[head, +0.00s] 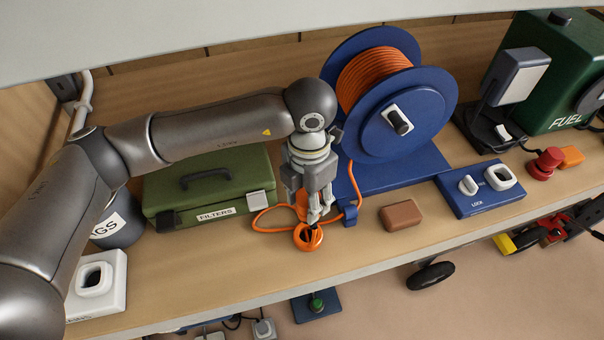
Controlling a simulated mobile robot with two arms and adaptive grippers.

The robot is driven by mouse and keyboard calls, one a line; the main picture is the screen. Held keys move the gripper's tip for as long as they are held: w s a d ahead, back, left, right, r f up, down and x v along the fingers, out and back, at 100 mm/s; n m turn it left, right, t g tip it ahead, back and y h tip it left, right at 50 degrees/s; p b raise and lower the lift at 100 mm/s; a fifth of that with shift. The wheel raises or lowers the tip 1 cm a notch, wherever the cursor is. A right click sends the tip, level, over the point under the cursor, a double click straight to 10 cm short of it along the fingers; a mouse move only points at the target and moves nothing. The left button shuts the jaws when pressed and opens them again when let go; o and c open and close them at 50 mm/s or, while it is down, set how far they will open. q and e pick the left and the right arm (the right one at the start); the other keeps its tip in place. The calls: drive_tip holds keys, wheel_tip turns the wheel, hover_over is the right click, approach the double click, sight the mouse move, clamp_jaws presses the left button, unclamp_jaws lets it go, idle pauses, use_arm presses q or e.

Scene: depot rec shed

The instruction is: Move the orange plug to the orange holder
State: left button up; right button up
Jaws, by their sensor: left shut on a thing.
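My left gripper (316,215) reaches down from above, its fingers shut on an orange piece, which looks like the orange plug (301,204), mostly hidden by the fingers. An orange ring with a dark opening, which looks like the orange holder (308,238), stands on the bench right below the fingertips. I cannot tell whether the plug touches it or is inside it. An orange cable (257,222) loops left of the gripper and runs toward a blue reel (405,118). My right gripper is not in view.
A green filters case (215,185) stands left of the gripper. A brown block (400,215) and a blue lock panel (487,202) are to the right. A white socket block (113,270) sits front left. The bench's front edge is close.

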use_arm(q)
drive_tip(key=shift+s+f, duration=0.15)
drive_tip(key=shift+f, duration=0.2)
drive_tip(key=shift+f+b, duration=0.35)
drive_tip(key=shift+f, duration=0.7)
drive_tip(key=shift+f+b, duration=0.65)
drive_tip(key=shift+f, duration=1.05)
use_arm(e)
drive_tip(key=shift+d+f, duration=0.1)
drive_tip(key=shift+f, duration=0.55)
use_arm(q)
drive_tip(key=shift+f+b, duration=1.45)
drive_tip(key=shift+b, duration=0.3)
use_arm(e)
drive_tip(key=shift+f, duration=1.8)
use_arm(q)
drive_tip(key=o, duration=1.1)
drive_tip(key=shift+r, duration=0.1)
